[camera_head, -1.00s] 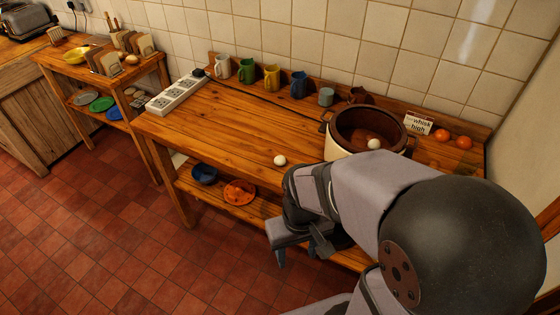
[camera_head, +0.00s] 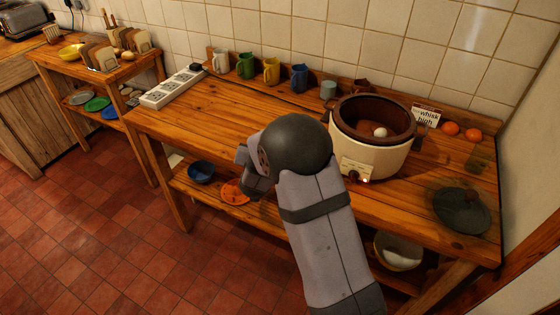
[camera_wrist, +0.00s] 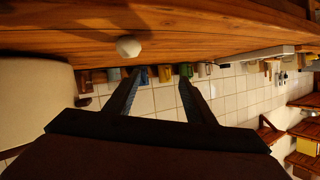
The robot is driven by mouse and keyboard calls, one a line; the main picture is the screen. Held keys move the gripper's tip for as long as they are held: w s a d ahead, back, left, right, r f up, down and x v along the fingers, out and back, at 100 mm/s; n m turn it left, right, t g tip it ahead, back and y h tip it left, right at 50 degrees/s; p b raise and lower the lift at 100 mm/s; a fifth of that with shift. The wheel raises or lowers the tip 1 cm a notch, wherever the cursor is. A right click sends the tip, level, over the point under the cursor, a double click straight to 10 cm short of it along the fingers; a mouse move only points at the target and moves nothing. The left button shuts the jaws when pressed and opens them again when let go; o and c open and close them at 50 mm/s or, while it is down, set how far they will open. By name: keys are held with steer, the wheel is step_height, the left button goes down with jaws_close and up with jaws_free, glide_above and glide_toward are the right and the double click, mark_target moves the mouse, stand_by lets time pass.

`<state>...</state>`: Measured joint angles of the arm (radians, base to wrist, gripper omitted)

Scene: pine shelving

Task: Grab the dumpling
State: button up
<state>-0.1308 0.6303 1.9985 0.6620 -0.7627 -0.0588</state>
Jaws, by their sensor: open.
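A small white dumpling (camera_wrist: 128,47) rests on the wooden table, seen in the wrist view, which shows the scene upside down. In the head view my arm hides it. My gripper (camera_wrist: 158,80) is open and empty, its two dark fingers apart. The dumpling appears close to the finger on the picture's left, with no contact visible. A second white dumpling (camera_head: 380,132) lies inside the cream slow cooker (camera_head: 352,153).
Several mugs, including a yellow mug (camera_head: 271,71), line the table's back. The tall cooker stands right of my arm. A dark lid (camera_head: 462,211), a small sign (camera_head: 426,116) and two orange fruits (camera_head: 450,128) are at the right.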

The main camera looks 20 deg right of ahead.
steer(key=d+f+h, duration=0.1)
steer(key=w+d+f+m+t+h+b, duration=0.1)
steer(key=h, duration=0.1)
steer(key=shift+d+f, duration=0.1)
steer(key=shift+d, duration=0.3)
steer(key=shift+s+d+f+n+h+b, duration=0.15)
steer(key=shift+s+d+f+h+b, duration=0.15)
steer(key=shift+f, duration=0.25)
steer(key=shift+s+d+f+n+h+b, duration=0.1)
steer(key=shift+s+f+n+h+b, duration=0.1)
steer(key=shift+f+h, duration=0.25)
steer(key=shift+s+f+n+h, duration=0.25)
steer(key=shift+s+f, duration=0.1)
steer(key=shift+f, duration=0.1)
steer(key=shift+p+x, duration=0.6)
steer(key=shift+x, duration=0.95)
steer(key=shift+p+x, duration=0.65)
steer(key=shift+x, duration=1.5)
steer(key=c, duration=0.8)
